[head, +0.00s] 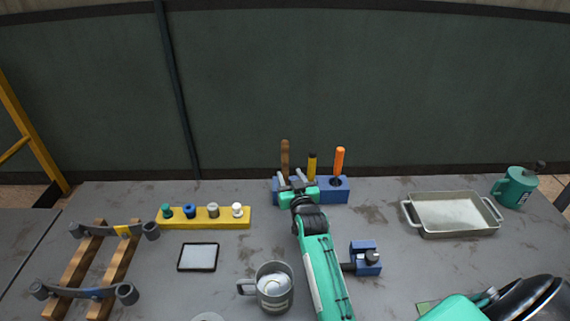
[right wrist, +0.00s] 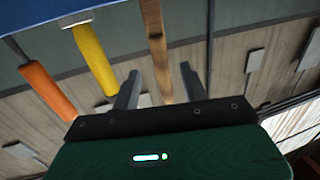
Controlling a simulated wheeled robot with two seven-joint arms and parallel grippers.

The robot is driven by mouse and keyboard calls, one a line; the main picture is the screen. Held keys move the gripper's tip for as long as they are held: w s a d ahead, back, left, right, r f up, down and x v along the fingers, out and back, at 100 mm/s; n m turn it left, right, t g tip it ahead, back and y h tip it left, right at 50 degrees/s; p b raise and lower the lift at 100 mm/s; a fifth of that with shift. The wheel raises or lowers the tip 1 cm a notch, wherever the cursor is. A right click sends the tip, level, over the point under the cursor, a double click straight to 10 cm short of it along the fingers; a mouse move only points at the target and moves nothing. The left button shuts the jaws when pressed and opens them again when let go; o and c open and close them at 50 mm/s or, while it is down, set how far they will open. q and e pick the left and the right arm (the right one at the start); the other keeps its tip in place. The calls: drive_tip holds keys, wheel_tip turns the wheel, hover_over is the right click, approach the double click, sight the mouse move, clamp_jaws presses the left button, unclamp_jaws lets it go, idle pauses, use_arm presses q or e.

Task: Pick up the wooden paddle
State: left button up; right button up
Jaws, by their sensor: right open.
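The wooden paddle (head: 285,156) stands upright at the left end of a blue holder block (head: 326,194) on the table. A yellow handle (head: 311,163) and an orange handle (head: 340,159) stand in the same block to its right. My right gripper (head: 291,178) is open in front of the paddle's lower part and hides part of the block. In the right wrist view, the paddle (right wrist: 155,40) appears between the two open fingers (right wrist: 160,71); whether it is fully within their reach is unclear. My left gripper is not in view.
A yellow strip with several small knobs (head: 205,223) lies left of the block. A tablet (head: 198,257), a metal mug (head: 274,294) and a small blue vise-like tool (head: 366,258) sit nearer. A metal tray (head: 451,219) is to the right. A dark panel (head: 370,90) rises behind the table.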

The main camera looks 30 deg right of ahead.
sight(286, 167)
drive_tip(key=shift+p+x, duration=0.3)
drive_tip(key=shift+x, duration=0.85)
drive_tip(key=shift+p+x, duration=0.5)
drive_tip(key=shift+x, duration=1.6)
drive_tip(key=shift+f, duration=0.1)
drive_tip(key=shift+c, duration=0.4)
clamp_jaws()
